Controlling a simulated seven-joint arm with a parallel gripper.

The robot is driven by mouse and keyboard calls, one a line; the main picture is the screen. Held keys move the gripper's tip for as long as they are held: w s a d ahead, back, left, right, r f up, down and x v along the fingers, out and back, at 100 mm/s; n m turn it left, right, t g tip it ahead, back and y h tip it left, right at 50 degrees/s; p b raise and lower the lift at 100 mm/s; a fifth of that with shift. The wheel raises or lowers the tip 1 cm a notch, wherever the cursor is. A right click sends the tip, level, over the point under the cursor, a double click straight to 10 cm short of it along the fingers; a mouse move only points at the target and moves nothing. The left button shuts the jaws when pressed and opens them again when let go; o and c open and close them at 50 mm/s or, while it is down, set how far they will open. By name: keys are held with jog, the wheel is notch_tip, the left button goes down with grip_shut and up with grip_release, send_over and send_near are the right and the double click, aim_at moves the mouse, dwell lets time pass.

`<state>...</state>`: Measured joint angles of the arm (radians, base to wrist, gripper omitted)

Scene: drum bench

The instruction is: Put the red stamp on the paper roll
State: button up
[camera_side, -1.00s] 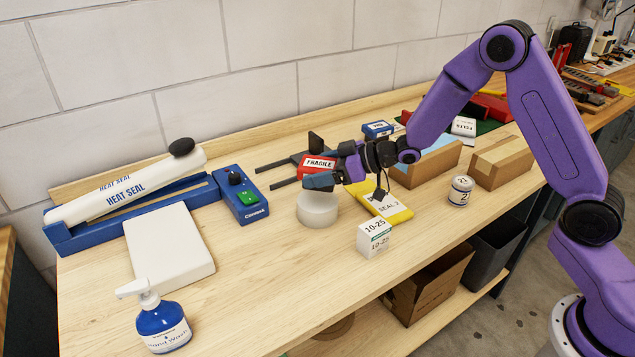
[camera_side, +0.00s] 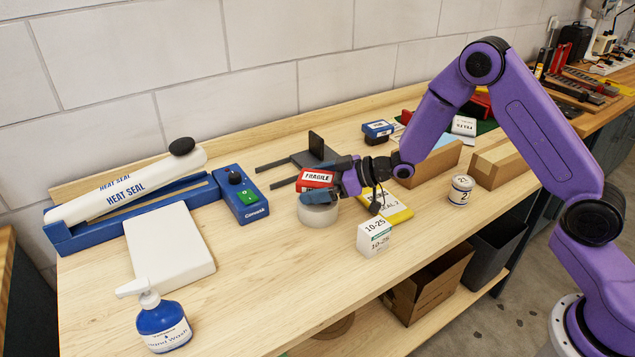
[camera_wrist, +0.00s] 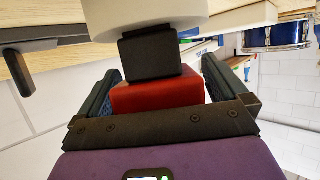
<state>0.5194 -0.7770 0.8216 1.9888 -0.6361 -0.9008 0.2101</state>
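The red stamp (camera_side: 316,180), with a white FRAGILE label, is held between the two fingers of my gripper (camera_side: 322,182). In the wrist view the red stamp (camera_wrist: 155,95) fills the space between the fingers (camera_wrist: 158,85), and a black block (camera_wrist: 150,52) sits at its far end. The paper roll (camera_side: 318,217) is a pale, squat cylinder on the bench. The near finger partly covers its top. The white roll (camera_wrist: 145,12) shows just beyond the black block in the wrist view. I cannot tell whether stamp and roll touch.
A dark bookend-like stand (camera_side: 316,146) with two prongs is behind the gripper. A yellow SEAL pouch (camera_side: 398,215), a white 10-25 box (camera_side: 374,236) and a can (camera_side: 460,189) lie to the right. A blue control box (camera_side: 240,195) stands left. The front-middle bench is clear.

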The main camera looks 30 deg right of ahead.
jog(key=shift+r, duration=0.2)
jog(key=v, duration=1.2)
jog(key=s+a+r+n+g+h, duration=0.1)
jog(key=s+a+g+h, duration=0.15)
jog(key=s, duration=0.35)
jog(key=s+a+r+g+h, duration=0.1)
jog(key=s+h, duration=0.2)
jog(key=s, duration=0.3)
jog(key=s+d+r+n+g+h, duration=0.1)
jog(key=s+d+g+h, duration=0.1)
jog(key=s, duration=0.8)
jog(key=s+d+r+n+g+h, duration=0.1)
jog(key=s+d+g, duration=0.2)
jog(key=s, duration=0.8)
jog(key=shift+s+d+r+n+g+h, duration=0.15)
jog(key=shift+s+r+n+g+h, duration=0.1)
jog(key=shift+s+n+g+h, duration=0.15)
